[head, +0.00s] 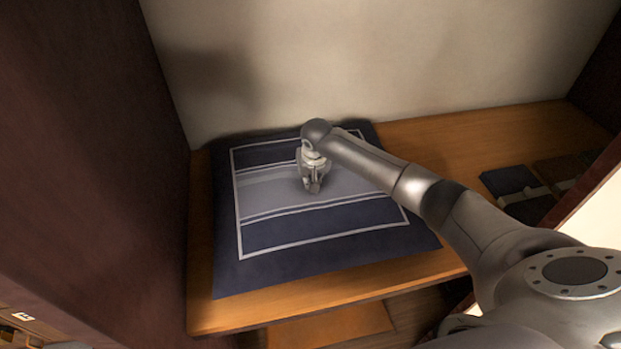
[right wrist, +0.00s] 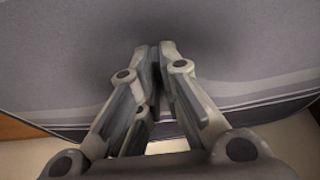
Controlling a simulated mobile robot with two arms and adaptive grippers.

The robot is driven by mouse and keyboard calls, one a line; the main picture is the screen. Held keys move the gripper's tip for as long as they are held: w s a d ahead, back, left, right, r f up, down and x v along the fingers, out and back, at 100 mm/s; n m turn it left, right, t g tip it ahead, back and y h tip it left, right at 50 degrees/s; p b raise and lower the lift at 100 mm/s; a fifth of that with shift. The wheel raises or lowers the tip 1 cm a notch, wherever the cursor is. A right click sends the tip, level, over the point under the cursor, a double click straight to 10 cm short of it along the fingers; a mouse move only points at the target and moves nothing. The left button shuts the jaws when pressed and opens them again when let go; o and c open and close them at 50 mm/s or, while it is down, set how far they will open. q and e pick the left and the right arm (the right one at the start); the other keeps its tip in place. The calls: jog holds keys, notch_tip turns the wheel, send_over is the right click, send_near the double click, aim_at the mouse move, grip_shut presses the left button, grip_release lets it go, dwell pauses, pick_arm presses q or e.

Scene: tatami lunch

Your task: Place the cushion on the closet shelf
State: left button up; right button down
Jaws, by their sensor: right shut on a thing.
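The cushion (head: 330,228) is dark blue with a grey band and white lines. It lies flat on the wooden closet shelf (head: 450,142), close to the left wall and the back wall. My right gripper (head: 312,186) reaches down onto the middle of the cushion's top. In the right wrist view the cushion (right wrist: 70,60) fills most of the picture, and the fingertips (right wrist: 156,55) are close together against its fabric. The gripper is shut on the cushion's cover, though the pinched fold is hard to see. My left gripper is out of view.
Dark folded items (head: 515,188) with a light band lie at the shelf's right end, beside a brown item (head: 560,170). Bare shelf lies between them and the cushion. A dark wall (head: 90,150) stands at left, a pale wall (head: 370,60) behind.

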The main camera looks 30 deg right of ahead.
jog(key=shift+w+f, duration=0.1)
jog(key=shift+f, duration=0.2)
dwell(0.5)
jog(key=c, duration=1.5)
grip_release()
jog(key=shift+s+f, duration=0.25)
jog(key=shift+s, duration=0.05)
jog(key=shift+r, duration=0.4)
jog(key=v, duration=1.1)
jog(key=shift+s+a+r, duration=0.1)
jog(key=shift+r, duration=0.2)
